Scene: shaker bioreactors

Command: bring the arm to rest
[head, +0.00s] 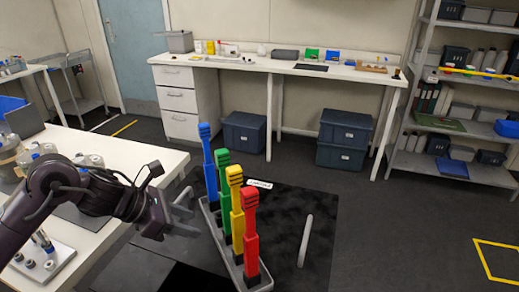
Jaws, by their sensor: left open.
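My left arm comes in from the left, over the white table. My left gripper (178,212) is open and empty, its jaws pointing right. It is just left of the grey rack (221,254), which holds a blue, a green, a yellow and a red upright tool in a row. The blue tool (208,160) stands nearest to the fingers, and I cannot tell the exact gap between them. The red tool (250,235) is at the near end. My right gripper is not in view.
The white table (150,158) at left carries metal vessels and a small rack (42,262) under my arm. A black cart top (285,215) with a grey handle (305,241) lies under the tool rack. A bench (345,72) and shelves (455,130) stand behind. The floor at right is clear.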

